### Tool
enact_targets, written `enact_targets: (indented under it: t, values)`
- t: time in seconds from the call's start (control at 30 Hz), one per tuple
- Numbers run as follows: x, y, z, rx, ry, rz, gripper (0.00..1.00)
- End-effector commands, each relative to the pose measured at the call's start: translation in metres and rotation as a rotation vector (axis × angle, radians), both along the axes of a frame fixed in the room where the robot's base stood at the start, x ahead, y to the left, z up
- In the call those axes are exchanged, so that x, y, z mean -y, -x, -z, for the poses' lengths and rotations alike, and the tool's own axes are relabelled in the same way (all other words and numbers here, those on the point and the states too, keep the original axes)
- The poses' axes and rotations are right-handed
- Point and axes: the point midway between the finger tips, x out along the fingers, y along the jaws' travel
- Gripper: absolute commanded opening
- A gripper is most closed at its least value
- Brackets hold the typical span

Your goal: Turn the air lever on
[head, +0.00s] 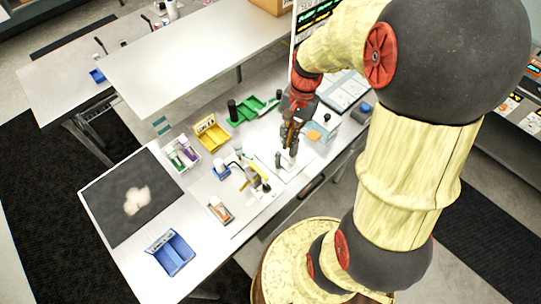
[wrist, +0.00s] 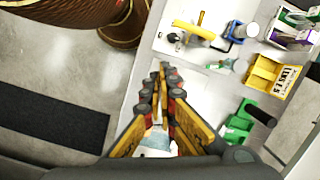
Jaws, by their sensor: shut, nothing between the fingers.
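My gripper (head: 290,143) is over the right part of the workbench in the head view. In the wrist view my gripper (wrist: 163,72) has its fingertips close together with nothing held between them. I cannot pick out the air lever for sure. A yellow-handled fixture (head: 259,175) on a white plate stands left of my gripper in the head view. It also shows at the top of the wrist view (wrist: 192,30), apart from the fingertips. Small upright parts (head: 280,160) stand close to my fingertips in the head view; whether they touch is unclear.
A dark mat (head: 115,195) lies at the left. A grey-blue box (head: 322,128) is right of my gripper. The bench's front edge is near.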

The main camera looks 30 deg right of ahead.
Motion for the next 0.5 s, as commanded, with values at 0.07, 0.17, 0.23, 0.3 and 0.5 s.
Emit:
enact_targets:
  t: [0.07, 0.17, 0.23, 0.3, 0.5]
  values:
    - [0.001, -0.012, 0.005, -0.027, -0.015, 0.112, 0.00]
    - [0.000, -0.024, 0.000, -0.027, -0.018, 0.225, 0.00]
    - [-0.001, -0.027, -0.002, -0.035, -0.019, 0.285, 0.00]
    - [-0.002, -0.026, -0.002, -0.045, -0.018, 0.328, 0.00]
    - [-0.002, -0.026, -0.002, -0.054, -0.015, 0.369, 0.00]
